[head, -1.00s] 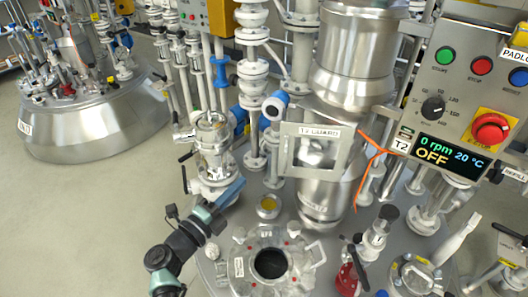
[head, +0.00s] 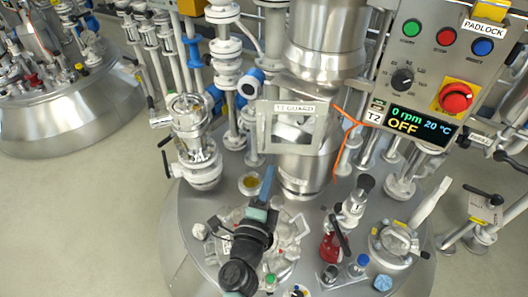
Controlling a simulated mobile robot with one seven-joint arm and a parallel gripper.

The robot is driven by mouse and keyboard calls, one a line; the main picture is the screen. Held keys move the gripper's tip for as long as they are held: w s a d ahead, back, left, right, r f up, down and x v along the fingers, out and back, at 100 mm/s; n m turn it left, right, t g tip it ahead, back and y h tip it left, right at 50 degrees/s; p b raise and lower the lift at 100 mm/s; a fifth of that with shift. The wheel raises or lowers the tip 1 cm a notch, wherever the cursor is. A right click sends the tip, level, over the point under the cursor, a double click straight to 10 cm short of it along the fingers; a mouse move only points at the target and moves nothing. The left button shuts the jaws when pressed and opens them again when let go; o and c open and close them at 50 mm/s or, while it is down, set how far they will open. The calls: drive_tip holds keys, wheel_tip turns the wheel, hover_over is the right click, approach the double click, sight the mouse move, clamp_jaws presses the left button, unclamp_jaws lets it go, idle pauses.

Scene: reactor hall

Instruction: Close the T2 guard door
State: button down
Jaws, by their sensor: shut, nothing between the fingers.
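The T2 guard door (head: 294,108) is a pale square frame with a window and a "T2 GUARD" label. It stands upright in front of the steel drive column (head: 309,172) above the T2 vessel. I cannot tell how far it stands from its closed position. My gripper (head: 268,173) is slim and blue-grey. It points up the picture, just below the door's lower left corner, with a visible gap in the picture. It is shut and empty. My arm hides most of the round open port on the vessel lid (head: 180,222).
The T2 control panel (head: 425,80) is at the upper right, its display reading 0 rpm, 20 °C, OFF. An orange cable (head: 344,140) hangs right of the door. A glass-bodied fitting (head: 190,125) stands left. A red flask (head: 330,248) stands on the lid. Clear floor (head: 80,220) lies left.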

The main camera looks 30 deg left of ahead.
sight(259, 131)
drive_tip(key=w+a, duration=0.5)
drive_tip(key=shift+w+r+b, duration=0.2)
drive_tip(key=shift+w+b, duration=0.15)
drive_tip(key=shift+b, duration=0.1)
drive_tip(key=shift+a, duration=0.15)
drive_tip(key=w+a+m+h, duration=0.1)
drive_tip(key=a+h, duration=0.1)
drive_tip(key=w+a+m+t+h+b, duration=0.1)
drive_tip(key=w+m+h, duration=0.1)
drive_tip(key=shift+a+h, duration=0.35)
drive_tip(key=shift+h, duration=0.05)
drive_tip(key=shift+w+a+f+b, duration=0.1)
drive_tip(key=shift+w+a+b, duration=0.15)
drive_tip(key=shift+w+a, duration=0.25)
drive_tip(key=shift+w+a+b, duration=0.25)
drive_tip(key=shift+w+a, duration=0.05)
drive_tip(key=shift+w, duration=0.4)
drive_tip(key=shift+w+a+b, duration=0.35)
drive_tip(key=shift+w+b, duration=0.1)
drive_tip(key=shift+w, duration=0.2)
